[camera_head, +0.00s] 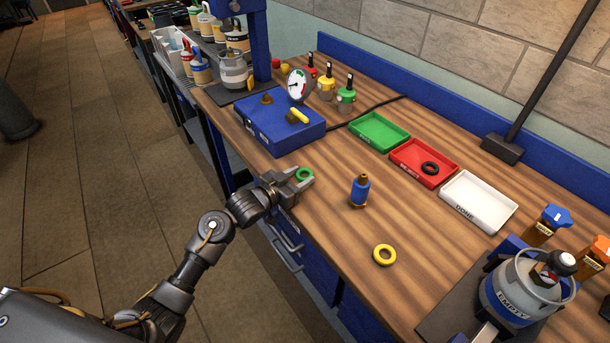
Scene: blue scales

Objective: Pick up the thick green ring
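The thick green ring (304,174) lies on the wooden bench near its front edge. My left gripper (299,180) is at the ring, its two fingers apart with the ring between or just beside their tips. I cannot tell whether the fingers touch the ring. My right gripper is not in the view.
A blue box (278,124) with a gauge stands behind the ring. A blue-and-brass fitting (360,190) stands to the right, and a yellow ring (384,255) lies nearer. Green (379,132), red (445,172) and white (478,203) trays line the back; a black ring (430,168) is in the red one.

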